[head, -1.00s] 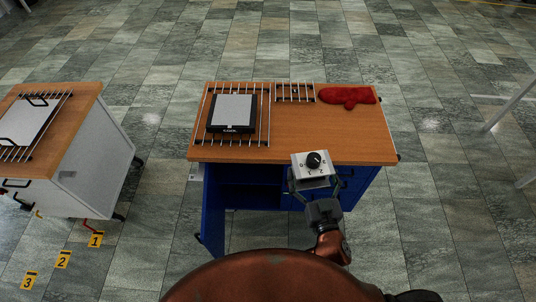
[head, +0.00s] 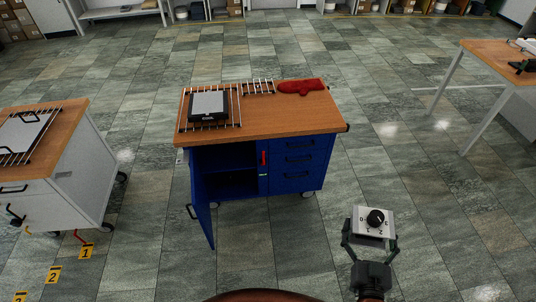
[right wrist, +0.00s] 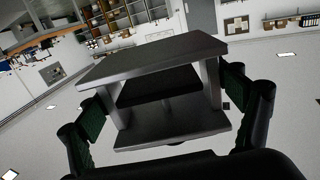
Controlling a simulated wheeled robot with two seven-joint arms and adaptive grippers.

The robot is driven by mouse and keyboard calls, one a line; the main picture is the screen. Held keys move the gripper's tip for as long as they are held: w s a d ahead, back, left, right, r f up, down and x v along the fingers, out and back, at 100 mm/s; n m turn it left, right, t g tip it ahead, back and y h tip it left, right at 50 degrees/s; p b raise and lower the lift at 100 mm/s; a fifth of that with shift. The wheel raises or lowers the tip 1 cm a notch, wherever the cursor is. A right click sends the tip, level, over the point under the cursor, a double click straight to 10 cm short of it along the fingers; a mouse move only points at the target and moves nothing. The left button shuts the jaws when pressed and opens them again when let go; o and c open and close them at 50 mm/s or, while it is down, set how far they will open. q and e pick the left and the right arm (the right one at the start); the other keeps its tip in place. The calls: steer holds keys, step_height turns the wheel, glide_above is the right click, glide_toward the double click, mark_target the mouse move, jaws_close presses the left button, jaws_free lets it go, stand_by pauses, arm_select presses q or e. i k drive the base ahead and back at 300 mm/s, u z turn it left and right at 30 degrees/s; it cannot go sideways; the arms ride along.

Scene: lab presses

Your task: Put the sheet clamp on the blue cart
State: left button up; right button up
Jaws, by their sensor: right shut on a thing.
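The sheet clamp (head: 373,222) is a silver-grey frame with a black knob on its top plate. In the right wrist view it (right wrist: 150,62) shows two flat plates joined by posts, with a dark pad between them. My right gripper (head: 370,240) is shut on it, one finger on each side, and holds it over the floor, in front and to the right of the cart. The blue cart (head: 292,119) has a wooden top, drawers on the right and an open door at the left. My left gripper is not in view.
On the cart top are a wire rack (head: 183,118) bearing a black device with a grey plate (head: 209,103), a smaller rack (head: 258,87) and a red mitt (head: 301,87). The front right of the top is bare. A white cart (head: 72,186) stands left, a table (head: 484,62) right.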

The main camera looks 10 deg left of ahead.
mark_target(231, 156)
steer(key=u, duration=0.5)
steer(key=i, duration=0.5)
steer(key=u, duration=0.6)
